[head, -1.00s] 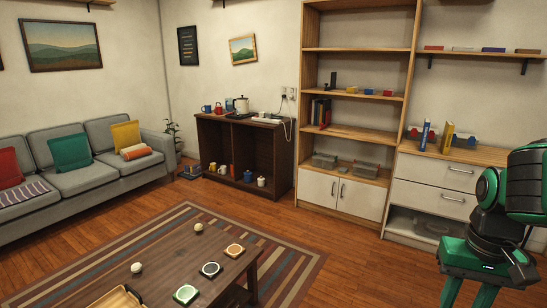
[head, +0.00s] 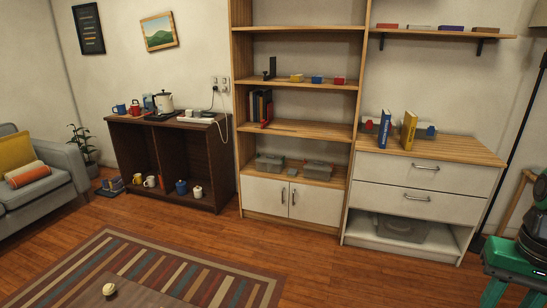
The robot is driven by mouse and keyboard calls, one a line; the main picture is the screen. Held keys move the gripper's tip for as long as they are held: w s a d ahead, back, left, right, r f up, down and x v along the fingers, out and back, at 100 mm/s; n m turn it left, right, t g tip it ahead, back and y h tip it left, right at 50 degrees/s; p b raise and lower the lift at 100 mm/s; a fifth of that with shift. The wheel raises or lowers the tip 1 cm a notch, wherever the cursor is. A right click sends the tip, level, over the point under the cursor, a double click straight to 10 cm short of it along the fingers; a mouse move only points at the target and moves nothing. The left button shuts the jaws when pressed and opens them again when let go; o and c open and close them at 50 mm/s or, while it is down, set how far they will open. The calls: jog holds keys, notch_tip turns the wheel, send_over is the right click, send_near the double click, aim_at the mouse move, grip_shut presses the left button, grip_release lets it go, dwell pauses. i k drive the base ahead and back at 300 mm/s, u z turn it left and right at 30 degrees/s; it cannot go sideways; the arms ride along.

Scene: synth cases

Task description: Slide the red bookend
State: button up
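The red bookend (head: 267,111) stands upright on the middle shelf of the tall wooden bookcase. It is at the right end of a short row of dark books (head: 257,104), close against them; whether it touches them is too small to tell. Bare shelf lies to its right. My gripper (head: 510,297) is at the bottom right corner, green, with its two fingers apart and nothing seen between them. It is far from the bookend, in front of and to the right of the drawer cabinet. The fingertips are partly cut off by the frame edge.
A black bookend (head: 272,68) and small coloured blocks (head: 317,80) are on the shelf above. Grey bins (head: 270,163) sit below. The drawer cabinet (head: 428,180) carries blue and yellow books. A dark sideboard (head: 128,135) stands left. The wood floor before the bookcase is clear beyond the striped rug.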

aim_at(269, 107)
jog(key=z, duration=0.25)
jog(key=i, duration=2.3)
jog(key=u, duration=0.6)
jog(key=i, duration=0.9)
jog(key=u, duration=0.25)
